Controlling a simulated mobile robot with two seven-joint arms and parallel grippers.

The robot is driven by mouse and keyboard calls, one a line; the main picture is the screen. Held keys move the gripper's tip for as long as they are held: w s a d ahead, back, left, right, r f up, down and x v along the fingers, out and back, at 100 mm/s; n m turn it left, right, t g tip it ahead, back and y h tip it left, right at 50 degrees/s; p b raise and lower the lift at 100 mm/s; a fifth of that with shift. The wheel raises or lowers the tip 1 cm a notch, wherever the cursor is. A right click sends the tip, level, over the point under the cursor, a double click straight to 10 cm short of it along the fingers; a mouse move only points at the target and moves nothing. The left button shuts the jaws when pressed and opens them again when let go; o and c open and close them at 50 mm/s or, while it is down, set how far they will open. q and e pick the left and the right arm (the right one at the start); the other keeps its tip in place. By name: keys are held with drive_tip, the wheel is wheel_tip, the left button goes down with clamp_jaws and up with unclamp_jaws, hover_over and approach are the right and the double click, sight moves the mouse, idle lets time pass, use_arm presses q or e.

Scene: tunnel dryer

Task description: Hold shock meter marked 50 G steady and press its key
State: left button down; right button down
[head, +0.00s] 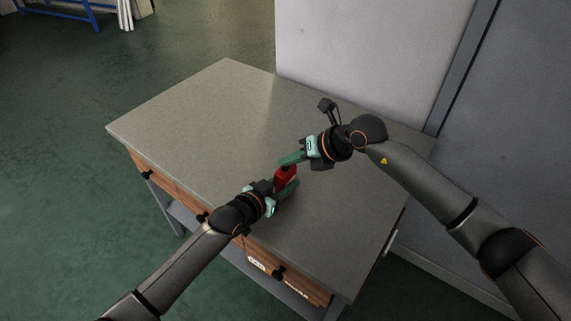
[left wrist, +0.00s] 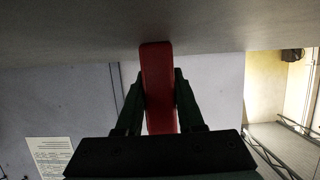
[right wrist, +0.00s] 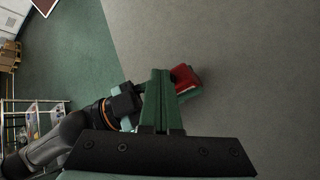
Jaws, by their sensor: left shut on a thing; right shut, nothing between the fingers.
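The shock meter is a small red box (head: 285,177) near the front edge of the grey table; its 50 G marking and its key cannot be made out. My left gripper (head: 284,186) is shut on it, with a finger on each side, as the left wrist view shows the red body (left wrist: 159,88) between the fingers. My right gripper (head: 290,159) is shut and empty, its fingertips close to the top of the meter. In the right wrist view the closed fingers (right wrist: 161,75) lie beside the red meter (right wrist: 185,77); whether they touch it I cannot tell.
The grey tabletop (head: 200,120) is otherwise bare. Wooden drawers with black knobs (head: 279,273) run along its front. A pale wall panel (head: 370,60) stands behind the table, and a grey cabinet (head: 500,120) stands to the right. Green floor lies open at the left.

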sight(289, 171)
drive_tip(key=shift+s+f, duration=0.1)
drive_tip(key=shift+f, duration=0.2)
drive_tip(key=shift+r, duration=1)
drive_tip(key=shift+r, duration=0.15)
wheel_tip(289, 171, up, 5)
drive_tip(key=shift+f, duration=0.1)
idle(2.1)
use_arm(q)
drive_tip(key=shift+c, duration=2.2)
unclamp_jaws()
drive_tip(key=shift+s, duration=0.1)
